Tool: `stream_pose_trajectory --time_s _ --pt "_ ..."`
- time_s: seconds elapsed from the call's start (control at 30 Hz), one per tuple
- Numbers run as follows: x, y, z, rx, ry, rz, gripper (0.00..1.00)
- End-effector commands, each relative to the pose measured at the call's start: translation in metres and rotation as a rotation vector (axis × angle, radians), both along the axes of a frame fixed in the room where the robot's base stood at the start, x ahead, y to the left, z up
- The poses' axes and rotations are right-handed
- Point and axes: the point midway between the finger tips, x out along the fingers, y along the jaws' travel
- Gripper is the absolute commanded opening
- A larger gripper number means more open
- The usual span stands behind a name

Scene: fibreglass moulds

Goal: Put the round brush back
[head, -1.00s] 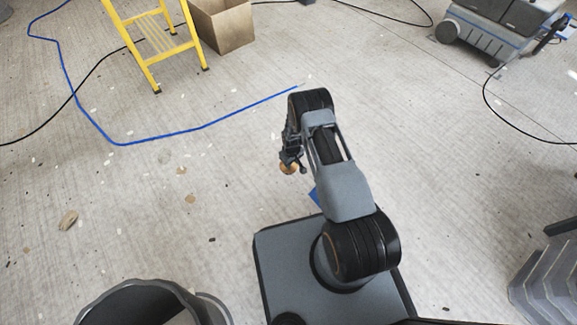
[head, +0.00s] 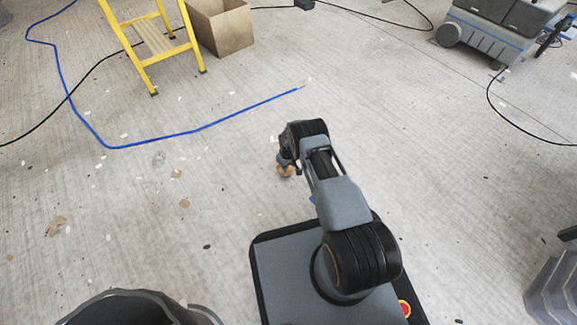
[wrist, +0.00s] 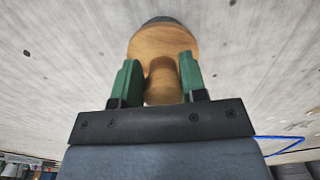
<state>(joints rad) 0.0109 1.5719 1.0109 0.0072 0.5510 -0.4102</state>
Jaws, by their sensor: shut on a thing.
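The round brush (wrist: 165,42) has a wooden body and handle, with a dark edge at its far end that may be its bristles. My gripper (wrist: 162,80) is shut on its handle, with one green finger on each side in the wrist view. In the head view the brush (head: 286,171) shows as a small tan shape under the gripper (head: 286,161), held out over the floor left of my arm. I cannot tell its height above the floor. No holder for the brush can be made out.
A yellow stepladder (head: 150,45) and a cardboard box (head: 222,28) stand at the back left. A blue hose (head: 200,128) lies across the floor. A grey wheeled machine (head: 490,35) is at the back right. A dark bin (head: 125,305) stands at the front left.

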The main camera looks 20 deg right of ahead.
Motion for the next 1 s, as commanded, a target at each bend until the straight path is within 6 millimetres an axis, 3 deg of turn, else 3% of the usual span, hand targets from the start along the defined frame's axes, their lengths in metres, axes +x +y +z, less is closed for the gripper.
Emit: stream_pose_trajectory --time_s 0.33,0.37,0.6,0.87,1.0 --pt "0.001 0.0 -0.002 -0.001 -0.001 0.0 0.17" --pt "0.001 0.0 -0.001 0.0 -0.001 0.0 0.42" --pt "0.0 0.0 -0.001 0.0 -0.001 0.0 0.65" --pt "0.001 0.0 0.0 -0.001 -0.001 0.0 0.65" --pt "0.001 0.0 0.016 0.0 -0.002 0.0 0.65"
